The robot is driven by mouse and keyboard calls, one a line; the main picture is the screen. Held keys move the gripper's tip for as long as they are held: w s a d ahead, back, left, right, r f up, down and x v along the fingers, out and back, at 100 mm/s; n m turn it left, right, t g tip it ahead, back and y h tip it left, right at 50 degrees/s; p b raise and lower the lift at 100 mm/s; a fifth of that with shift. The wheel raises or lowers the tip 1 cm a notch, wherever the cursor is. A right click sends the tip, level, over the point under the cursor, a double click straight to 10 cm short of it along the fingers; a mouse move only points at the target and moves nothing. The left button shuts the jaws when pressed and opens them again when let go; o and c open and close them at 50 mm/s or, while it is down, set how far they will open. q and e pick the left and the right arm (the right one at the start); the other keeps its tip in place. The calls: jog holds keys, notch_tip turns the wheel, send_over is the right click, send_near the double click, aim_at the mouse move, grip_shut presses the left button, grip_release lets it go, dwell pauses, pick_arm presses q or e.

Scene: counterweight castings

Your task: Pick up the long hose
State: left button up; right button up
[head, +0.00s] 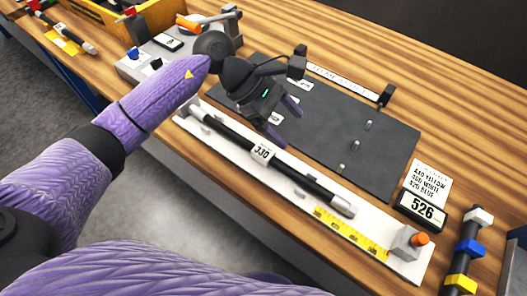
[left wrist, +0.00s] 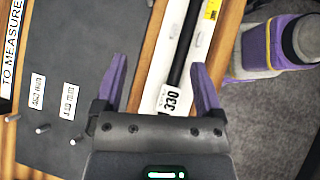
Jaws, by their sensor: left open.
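A long black hose (head: 304,180) with pale end fittings and a white tag reading 330 lies along a white measuring board (head: 385,246). My left gripper (head: 283,121) is open and empty, above the board and the dark mat beside it. In the left wrist view, the hose (left wrist: 186,45) and its tag (left wrist: 171,100) show between the open fingers (left wrist: 160,68), nearer the right finger. The gripper is apart from the hose. My right gripper is out of view.
The dark mat (head: 385,160) has short pegs and small labels. A display reading 526 (head: 423,210) and a printed card (head: 428,180) stand to its right. A hose with coloured clamps (head: 467,250) lies at far right. A yellow bin (head: 120,22) stands at back left.

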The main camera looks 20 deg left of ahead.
aim_at(263, 151)
pick_arm(q)
jog(key=a+y, duration=0.1)
jog(key=a, duration=0.1)
jog(key=a+m+y, duration=0.1)
jog(key=a+y, duration=0.1)
jog(key=a+f+g+y, duration=0.1)
jog(key=a, duration=0.2)
jog(key=shift+w+a, duration=0.1)
jog(key=shift+w, duration=0.1)
jog(key=shift+m+y, duration=0.3)
jog(key=shift+y, duration=0.1)
jog(key=x, duration=0.9)
jog(key=shift+s+f+b, duration=0.15)
jog(key=shift+f+b, duration=0.15)
grip_shut()
